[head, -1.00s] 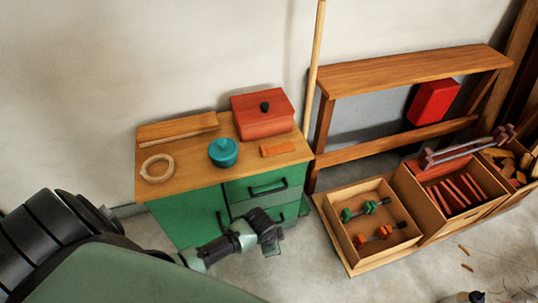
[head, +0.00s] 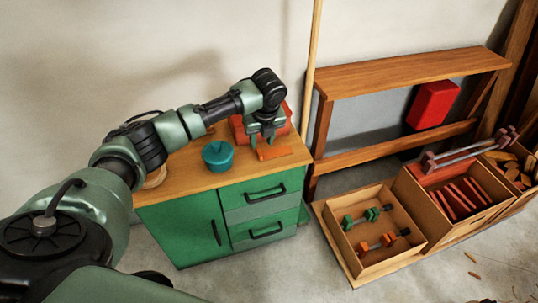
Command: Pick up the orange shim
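The orange shim (head: 276,153) lies flat on the wooden top of the green cabinet (head: 205,179), near its right end. My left gripper (head: 262,143) points down over the cabinet top, at the shim's left end. Its two fingers are apart and nothing shows between them. I cannot tell whether a finger touches the shim. The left arm reaches in from the left across the cabinet and hides much of the back of its top. My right gripper is not in view.
A red box (head: 289,121) stands behind the gripper, partly hidden. A tape roll (head: 155,177) is mostly covered by my arm. A wooden pole (head: 312,80) leans right of the cabinet. Open crates (head: 345,246) sit on the floor.

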